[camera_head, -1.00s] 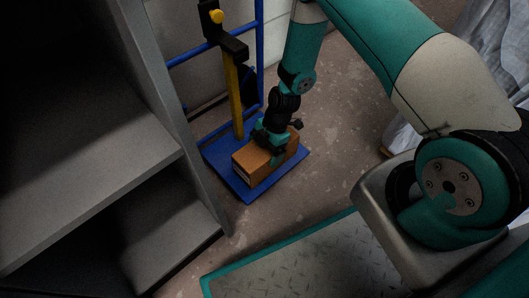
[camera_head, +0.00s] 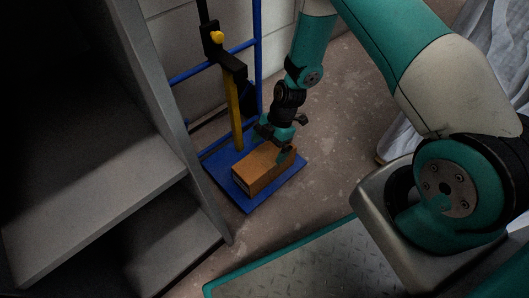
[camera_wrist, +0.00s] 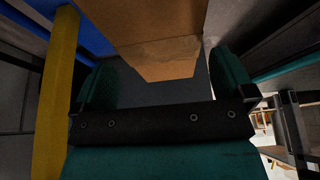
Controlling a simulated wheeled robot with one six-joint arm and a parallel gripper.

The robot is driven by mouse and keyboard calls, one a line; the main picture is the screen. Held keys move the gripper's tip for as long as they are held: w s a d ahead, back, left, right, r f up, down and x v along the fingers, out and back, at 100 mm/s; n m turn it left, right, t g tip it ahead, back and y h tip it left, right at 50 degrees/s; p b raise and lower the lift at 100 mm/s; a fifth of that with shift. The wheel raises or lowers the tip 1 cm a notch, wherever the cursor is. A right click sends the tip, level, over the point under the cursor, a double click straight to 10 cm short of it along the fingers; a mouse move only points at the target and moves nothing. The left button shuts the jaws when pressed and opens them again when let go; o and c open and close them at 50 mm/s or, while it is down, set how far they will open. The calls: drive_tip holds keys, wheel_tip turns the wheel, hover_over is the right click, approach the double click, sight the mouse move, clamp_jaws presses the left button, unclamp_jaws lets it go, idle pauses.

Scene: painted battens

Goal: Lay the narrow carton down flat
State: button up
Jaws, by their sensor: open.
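The narrow carton (camera_head: 264,169) is a brown box lying on its long side on a blue platform (camera_head: 248,206) in the head view. A white label shows on its near left end. My gripper (camera_head: 276,147) is at the carton's far right end, just above and beside it. In the wrist view the carton (camera_wrist: 160,50) is ahead of my open gripper (camera_wrist: 165,92), whose two teal fingers stand apart with a gap between them. I cannot tell whether a finger touches the carton.
A yellow post (camera_head: 233,115) with a black bracket and blue frame rails (camera_head: 257,60) stands close to the left of my gripper. A grey shelf unit (camera_head: 160,90) fills the left. Bare floor (camera_head: 330,120) lies to the right of the platform.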

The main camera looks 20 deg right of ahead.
drive_tip(key=p+v, duration=0.2)
drive_tip(key=v, duration=0.3)
drive_tip(key=shift+d+r, duration=0.1)
drive_tip(key=shift+r, duration=0.3)
